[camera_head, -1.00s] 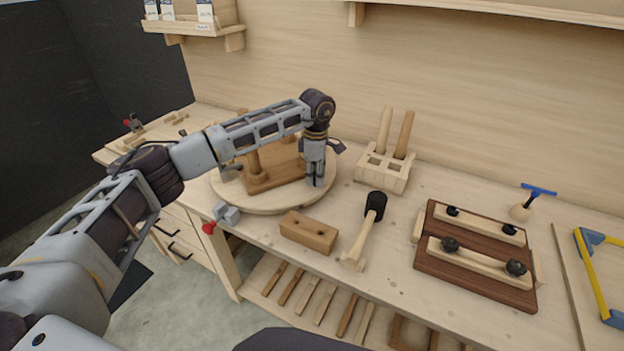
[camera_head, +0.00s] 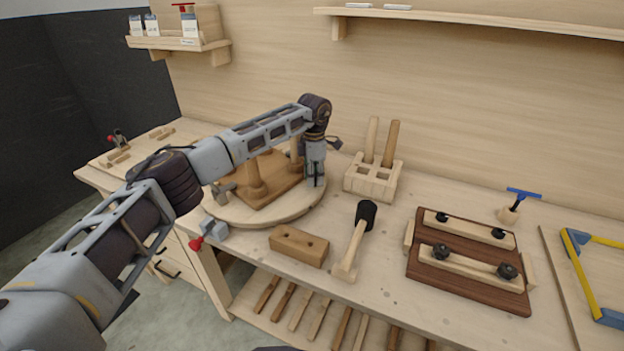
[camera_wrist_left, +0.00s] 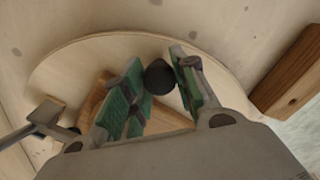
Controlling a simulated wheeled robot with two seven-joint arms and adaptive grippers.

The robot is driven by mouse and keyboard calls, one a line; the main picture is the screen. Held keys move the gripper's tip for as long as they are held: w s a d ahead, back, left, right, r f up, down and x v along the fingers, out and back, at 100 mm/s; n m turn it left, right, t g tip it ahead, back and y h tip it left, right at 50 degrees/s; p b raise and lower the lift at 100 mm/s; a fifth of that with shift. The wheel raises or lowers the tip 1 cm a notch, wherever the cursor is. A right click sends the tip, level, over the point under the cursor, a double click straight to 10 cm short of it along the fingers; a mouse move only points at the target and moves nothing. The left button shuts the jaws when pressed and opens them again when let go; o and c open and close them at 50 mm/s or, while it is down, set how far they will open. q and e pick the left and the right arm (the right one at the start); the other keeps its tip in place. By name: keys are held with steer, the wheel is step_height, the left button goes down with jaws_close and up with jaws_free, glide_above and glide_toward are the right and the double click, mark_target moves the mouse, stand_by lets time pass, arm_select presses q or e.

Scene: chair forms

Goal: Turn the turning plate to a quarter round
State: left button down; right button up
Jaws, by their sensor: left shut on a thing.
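The turning plate (camera_head: 288,213) is a round pale wooden disc lying on the bench at the left. A brown wooden board (camera_head: 262,203) with upright posts (camera_head: 255,178) sits on it. My left gripper (camera_head: 315,182) points down at the plate's right side, near its rim. In the left wrist view, a dark round knob (camera_wrist_left: 159,78) stands between its green-padded fingers, over the plate (camera_wrist_left: 70,62). The gripper is shut on this knob. The arm hides part of the board and the plate's far side. My right gripper is not in view.
A grey clamp with a red tip (camera_head: 208,233) sits at the bench edge by the plate. A dark board with knobs (camera_head: 470,262) lies further right.

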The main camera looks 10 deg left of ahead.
arm_select(q)
steer(key=shift+w+n, duration=0.4)
steer(key=shift+w, duration=0.2)
steer(key=shift+w+n, duration=0.5)
steer(key=shift+w, duration=0.75)
steer(key=shift+w+n+b, duration=0.4)
steer(key=shift+w+n, duration=0.15)
steer(key=shift+n, duration=0.05)
steer(key=shift+w, duration=0.15)
steer(key=c, duration=1.4)
jaws_free()
steer(key=shift+a+r, duration=0.1)
steer(key=shift+r, duration=0.6)
step_height(320, 180, up, 11)
steer(key=shift+f, duration=0.15)
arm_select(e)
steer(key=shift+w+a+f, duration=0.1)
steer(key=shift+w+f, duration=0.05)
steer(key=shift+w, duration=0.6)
arm_select(q)
steer(key=shift+f, duration=0.1)
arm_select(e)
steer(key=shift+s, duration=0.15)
